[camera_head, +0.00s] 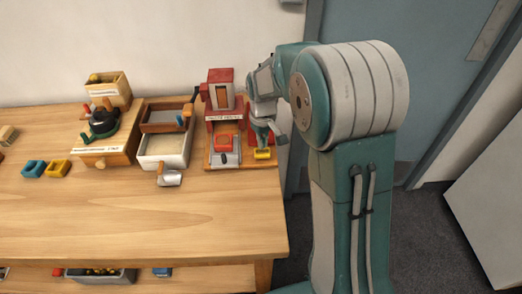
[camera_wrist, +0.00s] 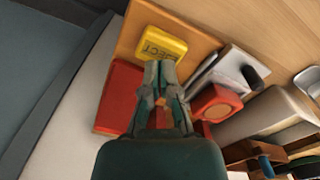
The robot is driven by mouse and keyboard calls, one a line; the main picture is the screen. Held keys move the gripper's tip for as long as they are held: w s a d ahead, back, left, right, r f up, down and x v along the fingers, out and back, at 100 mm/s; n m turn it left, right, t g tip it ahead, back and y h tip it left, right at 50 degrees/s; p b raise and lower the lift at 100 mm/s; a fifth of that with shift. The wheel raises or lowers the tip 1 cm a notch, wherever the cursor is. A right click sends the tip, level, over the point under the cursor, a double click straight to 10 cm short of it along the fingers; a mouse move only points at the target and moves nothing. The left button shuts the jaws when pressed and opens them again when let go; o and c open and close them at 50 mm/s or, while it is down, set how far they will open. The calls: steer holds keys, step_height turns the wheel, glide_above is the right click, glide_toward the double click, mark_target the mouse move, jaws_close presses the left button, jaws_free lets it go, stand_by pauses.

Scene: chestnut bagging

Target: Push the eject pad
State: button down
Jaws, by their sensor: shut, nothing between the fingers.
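The yellow eject pad (camera_wrist: 163,44) with "EJECT" lettering lies on the wooden base of the red machine in the wrist view. It also shows in the head view (camera_head: 262,154) at the base's front right corner. My gripper (camera_wrist: 160,68) is shut and empty, its fingertips at the pad's near edge in the picture. I cannot tell whether they touch it. In the head view my gripper (camera_head: 268,136) points down just above and behind the pad. The red machine (camera_head: 221,90) stands to the left of my gripper.
A red block (camera_wrist: 216,102) with a round opening and a black knob (camera_wrist: 251,78) sit beside the pad. A white bin (camera_head: 165,150) with a metal scoop (camera_head: 169,179) and a wooden grinder-like device (camera_head: 104,140) stand farther left. The table front (camera_head: 150,220) is clear.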

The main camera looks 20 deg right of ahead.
steer(key=shift+f, duration=1.4)
steer(key=shift+r, duration=4.05)
